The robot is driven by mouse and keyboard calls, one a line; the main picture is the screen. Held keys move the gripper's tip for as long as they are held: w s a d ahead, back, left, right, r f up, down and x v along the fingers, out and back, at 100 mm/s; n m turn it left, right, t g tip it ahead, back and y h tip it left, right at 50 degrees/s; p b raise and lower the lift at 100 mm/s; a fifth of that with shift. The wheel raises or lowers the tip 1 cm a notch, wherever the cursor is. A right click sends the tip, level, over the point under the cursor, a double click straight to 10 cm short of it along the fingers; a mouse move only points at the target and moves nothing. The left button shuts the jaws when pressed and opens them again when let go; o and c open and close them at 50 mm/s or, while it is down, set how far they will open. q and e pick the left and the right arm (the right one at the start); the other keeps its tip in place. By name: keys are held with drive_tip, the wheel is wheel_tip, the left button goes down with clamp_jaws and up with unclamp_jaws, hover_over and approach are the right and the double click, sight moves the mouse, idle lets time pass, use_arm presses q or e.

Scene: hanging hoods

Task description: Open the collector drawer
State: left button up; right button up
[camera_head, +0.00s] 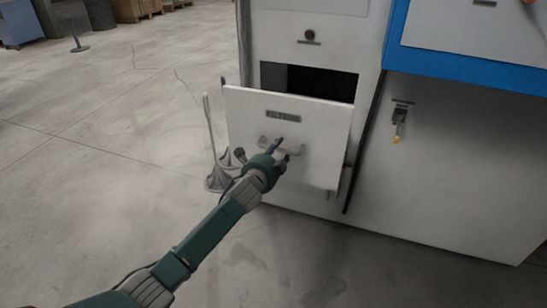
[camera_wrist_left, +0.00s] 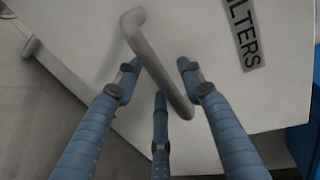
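The collector drawer (camera_head: 320,150) is a white front panel with a small label plate. It stands out from the cabinet, with a dark opening (camera_head: 308,80) showing above and behind it. Its grey bar handle (camera_head: 295,148) also shows in the left wrist view (camera_wrist_left: 155,60), beside a label reading "FILTERS" (camera_wrist_left: 243,32). My left gripper (camera_head: 280,148) is at the handle. In the left wrist view its blue fingers (camera_wrist_left: 158,75) are apart on both sides of the bar, with visible gaps; contact cannot be told. My right gripper is not in view.
The white cabinet (camera_head: 350,25) rises behind the drawer. To its right is a unit with a blue frame (camera_head: 440,70) and a hanging yellow-tipped part (camera_head: 397,130). Grey stands (camera_head: 217,180) are on the floor left of the drawer. The floor at left is mostly clear.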

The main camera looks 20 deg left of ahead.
use_arm(q)
drive_tip(key=v, duration=1.1)
drive_tip(key=shift+s, duration=0.25)
